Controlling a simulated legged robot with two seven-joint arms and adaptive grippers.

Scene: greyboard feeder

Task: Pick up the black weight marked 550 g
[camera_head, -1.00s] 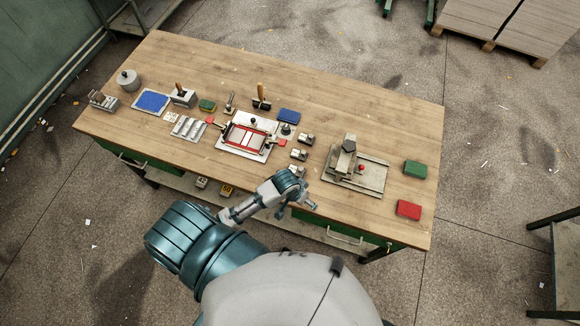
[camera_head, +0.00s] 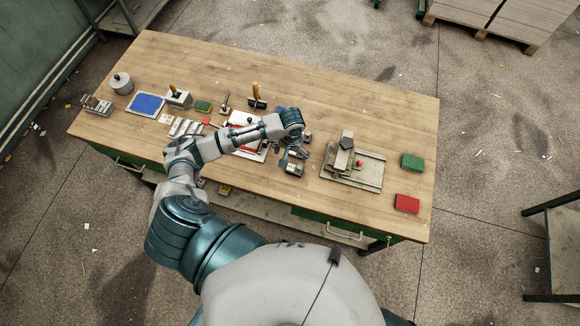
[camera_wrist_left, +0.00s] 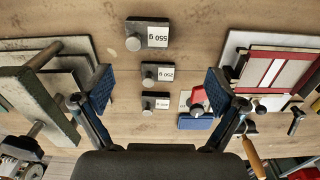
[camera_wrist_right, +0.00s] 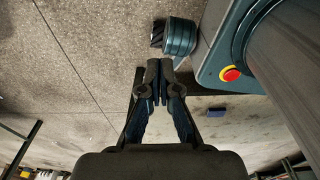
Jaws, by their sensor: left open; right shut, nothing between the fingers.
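The black weight marked 550 g (camera_wrist_left: 133,29) lies on the workbench at the top of the left wrist view, with a round metal knob and a white label. In the head view it is the nearest of a short row of weights (camera_head: 295,171). My left gripper (camera_wrist_left: 158,90) is open and empty above the row, its fingers apart on either side of the smaller weights; it also shows in the head view (camera_head: 292,158), partly covering the row. My right gripper (camera_wrist_right: 158,78) is shut and empty, away from the bench, over the floor.
A 250 g weight (camera_wrist_left: 149,72) and a smaller weight (camera_wrist_left: 148,100) sit beside the 550 g one. A red-framed fixture (camera_wrist_left: 275,65) and a grey metal fixture (camera_head: 350,180) flank the row. Green (camera_head: 412,161) and red (camera_head: 407,203) blocks lie at the bench's right.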

